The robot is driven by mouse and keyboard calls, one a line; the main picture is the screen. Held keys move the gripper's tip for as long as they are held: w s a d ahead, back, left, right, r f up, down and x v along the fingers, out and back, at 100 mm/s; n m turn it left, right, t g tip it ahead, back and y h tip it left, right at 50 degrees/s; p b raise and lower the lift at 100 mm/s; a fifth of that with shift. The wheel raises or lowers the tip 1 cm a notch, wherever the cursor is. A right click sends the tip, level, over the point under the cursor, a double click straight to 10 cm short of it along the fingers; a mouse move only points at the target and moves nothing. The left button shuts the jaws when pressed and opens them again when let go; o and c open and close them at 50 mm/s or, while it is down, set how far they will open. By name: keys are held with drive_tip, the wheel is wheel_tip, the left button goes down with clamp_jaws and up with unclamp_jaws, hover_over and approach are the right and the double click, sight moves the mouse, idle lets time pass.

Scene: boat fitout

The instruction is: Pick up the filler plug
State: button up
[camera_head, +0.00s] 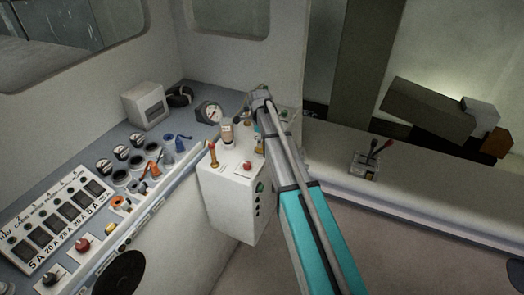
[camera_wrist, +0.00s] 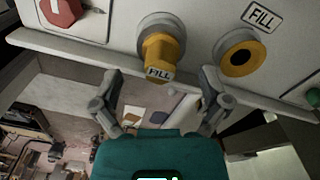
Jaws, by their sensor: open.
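The yellow filler plug (camera_wrist: 163,50), marked FILL, sticks out of a grey round collar on a pale panel in the wrist view. My gripper (camera_wrist: 162,73) is open, with one finger to the left of the plug and one to the right. The fingertips are near the plug's lower end and do not appear to touch it. Right of the plug is a yellow-ringed opening (camera_wrist: 240,60) with a dark centre, beside a FILL label (camera_wrist: 261,16). In the head view my arm hides the gripper's fingers, and I cannot make out the plug for certain.
A red knob (camera_wrist: 62,12) is left of the plug, and a green button (camera_wrist: 313,96) is at the right edge. In the head view a white box (camera_head: 228,195) stands beside the console (camera_head: 62,225), which carries gauges and switches. A lever unit (camera_head: 367,165) sits on the right ledge.

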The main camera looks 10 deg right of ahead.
drive_tip(key=shift+f+b, duration=1.3)
drive_tip(key=shift+f, duration=0.3)
drive_tip(key=shift+s, duration=0.1)
drive_tip(key=c, duration=1.2)
